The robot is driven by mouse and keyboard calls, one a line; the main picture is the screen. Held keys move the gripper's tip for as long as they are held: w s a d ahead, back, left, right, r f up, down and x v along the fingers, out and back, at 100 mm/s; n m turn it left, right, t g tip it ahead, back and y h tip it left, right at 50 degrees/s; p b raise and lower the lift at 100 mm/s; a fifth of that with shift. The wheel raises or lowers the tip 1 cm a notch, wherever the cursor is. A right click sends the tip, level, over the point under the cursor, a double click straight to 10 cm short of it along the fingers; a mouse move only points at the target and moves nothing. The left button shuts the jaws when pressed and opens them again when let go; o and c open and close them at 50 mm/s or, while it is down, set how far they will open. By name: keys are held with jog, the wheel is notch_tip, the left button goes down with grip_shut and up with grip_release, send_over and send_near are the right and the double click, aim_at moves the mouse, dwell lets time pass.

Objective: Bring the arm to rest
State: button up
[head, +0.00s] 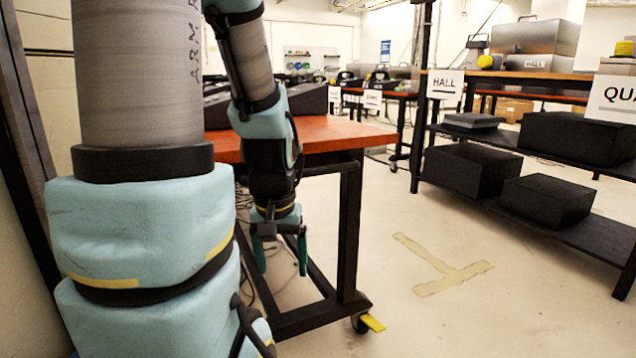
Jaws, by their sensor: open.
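My gripper (281,256) hangs below my arm in the head view, pointing down. Its two green fingers are apart, with nothing visible between them. It is in front of the near edge of a wooden-topped table (345,133), below the height of the tabletop. My arm is folded downward on the left side of the picture and covers much of that table.
Dark phone-like devices (306,101) stand on the table, partly hidden by my arm. The table has a black leg frame (350,230) and a yellow-tabbed caster. A black shelf (590,235) with dark boxes (470,170) stands at right. Open floor (450,310) with tape marks lies between.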

notch_tip(320, 180, up, 35)
jog(key=p, duration=3.3)
jog(key=shift+f, duration=0.15)
